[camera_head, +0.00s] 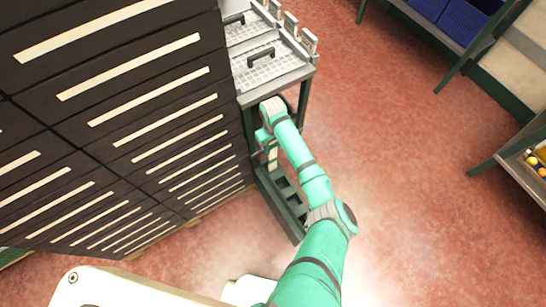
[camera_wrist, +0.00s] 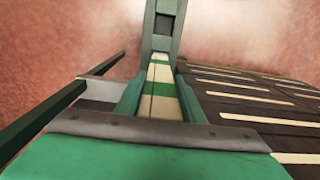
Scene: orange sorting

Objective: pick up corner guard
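A long cream strip with green bands, which looks like the corner guard (camera_wrist: 160,75), runs away from my gripper in the wrist view. My gripper (camera_wrist: 160,92) has one green finger on each side of it. I cannot tell whether the fingers touch the strip or stand apart from it. In the head view my gripper (camera_head: 271,148) is low beside the grey rack, near the dark cabinet's side. A small pale piece (camera_head: 272,160) shows below it, likely the same strip. The fingertips are mostly hidden there by my arm.
A tall dark drawer cabinet (camera_head: 120,100) with pale strips stands at the left, close to my arm. A grey rack (camera_head: 275,65) with trays and a dark low base (camera_head: 285,195) is beside it. Open red floor (camera_head: 400,130) lies to the right, with shelves at the far right.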

